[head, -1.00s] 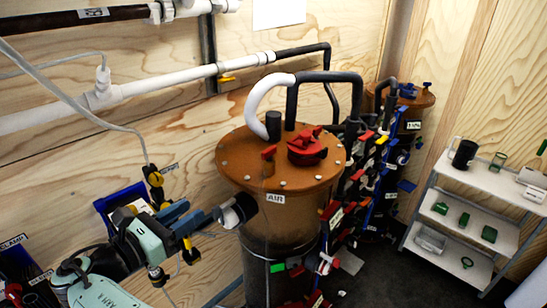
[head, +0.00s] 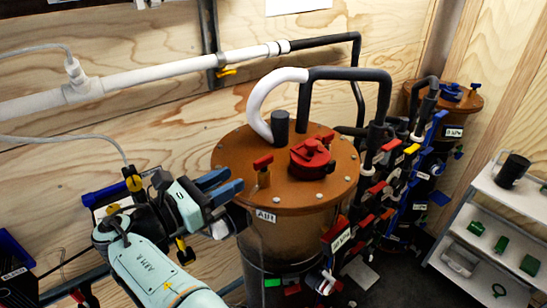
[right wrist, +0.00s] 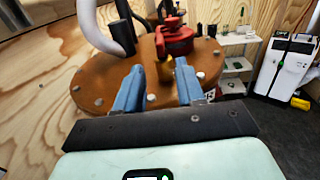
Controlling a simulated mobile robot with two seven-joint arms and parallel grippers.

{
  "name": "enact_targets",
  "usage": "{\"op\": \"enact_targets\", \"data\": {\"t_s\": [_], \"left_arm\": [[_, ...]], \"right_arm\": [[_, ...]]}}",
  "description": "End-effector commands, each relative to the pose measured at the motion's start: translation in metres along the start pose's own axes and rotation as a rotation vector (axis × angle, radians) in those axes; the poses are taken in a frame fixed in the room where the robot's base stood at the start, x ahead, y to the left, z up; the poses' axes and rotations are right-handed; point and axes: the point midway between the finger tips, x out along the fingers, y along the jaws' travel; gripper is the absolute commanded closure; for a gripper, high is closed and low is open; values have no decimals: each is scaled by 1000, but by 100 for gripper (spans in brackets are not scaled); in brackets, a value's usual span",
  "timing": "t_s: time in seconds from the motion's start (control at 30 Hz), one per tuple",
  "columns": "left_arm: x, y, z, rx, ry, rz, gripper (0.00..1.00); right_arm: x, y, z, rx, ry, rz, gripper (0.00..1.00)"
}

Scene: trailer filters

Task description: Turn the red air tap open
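The red air tap (head: 263,164) stands upright on a brass stem at the near left edge of the brown tank lid (head: 285,196), above the AIR label (head: 266,216). My right gripper (head: 235,180) is open, its two blue fingers just left of the tap and pointing at it. In the right wrist view the brass stem (right wrist: 164,72) shows beyond and between the fingertips (right wrist: 158,72), apparently untouched. The tap's red handle is hard to separate there from the large red cap (right wrist: 178,40) behind it. My left gripper is not in view.
A large red cap (head: 312,157), a dark stub (head: 280,126) and a white-and-black hose (head: 262,100) rise from the lid. Red and blue valves (head: 375,190) crowd the right side. A white shelf (head: 490,235) stands far right.

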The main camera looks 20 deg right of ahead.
Motion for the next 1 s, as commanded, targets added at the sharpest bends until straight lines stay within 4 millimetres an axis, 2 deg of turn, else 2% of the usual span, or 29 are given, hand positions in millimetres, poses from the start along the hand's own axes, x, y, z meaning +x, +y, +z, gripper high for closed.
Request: {"op": "enact_targets", "data": {"t_s": [0.3, 0.5, 0.7, 1.0], "left_arm": [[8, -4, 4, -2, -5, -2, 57], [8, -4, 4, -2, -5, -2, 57], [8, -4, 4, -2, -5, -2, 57], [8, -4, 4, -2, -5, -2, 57]], "right_arm": [[69, -2, -1, 0, 3, -6, 62], [101, -1, 0, 0, 2, -5, 62], [116, -1, 0, 0, 1, -3, 62], [118, -1, 0, 0, 1, -2, 62]]}}
